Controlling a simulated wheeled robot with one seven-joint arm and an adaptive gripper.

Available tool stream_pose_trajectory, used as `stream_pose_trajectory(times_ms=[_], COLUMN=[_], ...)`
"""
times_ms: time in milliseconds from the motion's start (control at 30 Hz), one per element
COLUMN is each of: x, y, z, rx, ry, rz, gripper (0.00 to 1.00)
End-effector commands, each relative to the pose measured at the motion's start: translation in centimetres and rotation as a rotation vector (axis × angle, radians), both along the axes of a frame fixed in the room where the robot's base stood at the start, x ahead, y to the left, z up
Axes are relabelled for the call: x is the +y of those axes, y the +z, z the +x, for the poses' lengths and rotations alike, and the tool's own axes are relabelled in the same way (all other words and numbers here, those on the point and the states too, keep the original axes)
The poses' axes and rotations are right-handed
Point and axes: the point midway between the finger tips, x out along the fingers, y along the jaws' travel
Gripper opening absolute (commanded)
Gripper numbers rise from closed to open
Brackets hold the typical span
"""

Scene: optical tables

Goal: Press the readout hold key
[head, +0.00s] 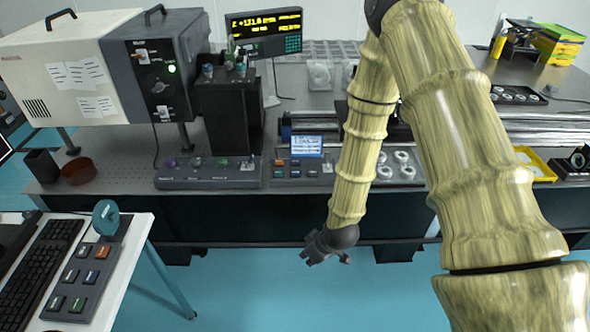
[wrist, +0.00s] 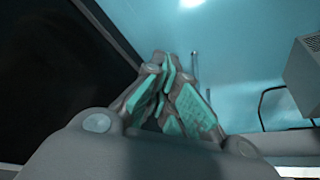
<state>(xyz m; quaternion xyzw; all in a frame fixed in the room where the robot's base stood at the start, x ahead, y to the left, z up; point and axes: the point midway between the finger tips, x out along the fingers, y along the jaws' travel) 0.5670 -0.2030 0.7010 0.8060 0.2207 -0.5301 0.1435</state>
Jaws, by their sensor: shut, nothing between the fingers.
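A dark readout box (head: 265,24) with yellow digits stands at the back of the optical table; green keys (head: 293,43) sit at its lower right. A control panel (head: 281,171) with a small lit blue screen (head: 306,146) and several keys lies at the table's front edge. I cannot read the key labels, so I cannot tell which is the hold key. My gripper (head: 327,255) hangs in front of the table, below its top and over the blue floor, touching no key. In the wrist view its teal-padded fingers (wrist: 168,72) are shut and empty.
A knob panel (head: 208,184) lies left of the screen panel. A white desk (head: 122,262) at lower left holds a keyboard (head: 44,268) and a key pad (head: 88,278). My arm hides part of the table. The floor (head: 255,290) before the table is clear.

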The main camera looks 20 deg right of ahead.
Motion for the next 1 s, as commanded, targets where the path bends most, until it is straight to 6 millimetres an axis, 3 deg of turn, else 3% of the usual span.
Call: stream_pose_trajectory(times_ms=[33, 100, 300, 500, 600, 800, 1000], x=[0.0, 0.0, -0.2, -0.8, -1.2, -1.6, -1.7], y=[2.2, 4.7, 12.4, 20.4, 23.5, 26.9, 27.4], z=[2.3, 5.1, 12.3, 18.0, 19.8, 21.7, 21.9], rx=[-0.045, -0.103, -0.267, -0.417, -0.472, -0.531, -0.539], ry=[0.040, 0.105, 0.285, 0.439, 0.496, 0.557, 0.568], rz=[-0.003, -0.013, -0.064, -0.138, -0.173, -0.216, -0.223], gripper=[0.00, 0.00, 0.00, 0.00, 0.00, 0.00, 0.00])
